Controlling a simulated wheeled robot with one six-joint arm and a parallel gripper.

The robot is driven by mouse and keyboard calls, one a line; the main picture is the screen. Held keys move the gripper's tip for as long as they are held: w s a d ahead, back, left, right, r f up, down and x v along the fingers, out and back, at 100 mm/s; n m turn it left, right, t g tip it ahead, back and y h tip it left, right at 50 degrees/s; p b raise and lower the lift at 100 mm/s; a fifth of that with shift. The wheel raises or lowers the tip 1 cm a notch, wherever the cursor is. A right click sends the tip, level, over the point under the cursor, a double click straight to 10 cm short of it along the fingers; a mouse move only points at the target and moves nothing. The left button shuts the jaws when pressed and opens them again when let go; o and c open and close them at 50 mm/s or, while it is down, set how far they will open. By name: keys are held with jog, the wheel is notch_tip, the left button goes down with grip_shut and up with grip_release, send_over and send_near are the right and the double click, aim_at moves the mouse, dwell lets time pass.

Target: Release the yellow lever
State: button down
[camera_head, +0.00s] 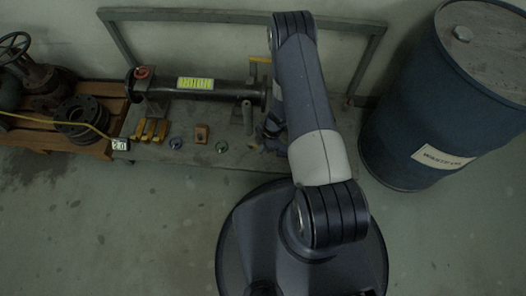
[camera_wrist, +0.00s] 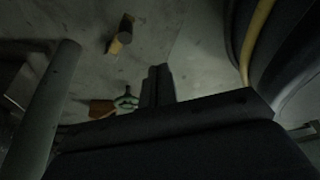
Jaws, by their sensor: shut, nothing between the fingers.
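My gripper (camera_wrist: 158,86) shows in the wrist view with its two dark fingers together and nothing between them. In the head view my arm hides most of it, near the right end of the dark pipe (camera_head: 222,88). A narrow yellow bar (camera_wrist: 258,38) runs along a dark rounded body at the upper right of the wrist view, apart from the fingertips. It may be the yellow lever, but I cannot tell for sure. In the head view a dull yellow upright piece (camera_head: 258,72) stands by the pipe's right end, partly behind my arm.
A grey post (camera_wrist: 52,105) stands left of my gripper in the wrist view. Yellow blocks (camera_head: 150,130), a brown block (camera_head: 202,134) and small parts lie on the low platform. A blue barrel (camera_head: 440,110) stands right. Flanges (camera_head: 82,115) sit left.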

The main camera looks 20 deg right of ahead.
jog(key=r, duration=0.1)
jog(key=w+r+p, duration=0.1)
jog(key=r, duration=0.3)
jog(key=shift+w+d, duration=0.2)
jog(key=shift+d, duration=0.15)
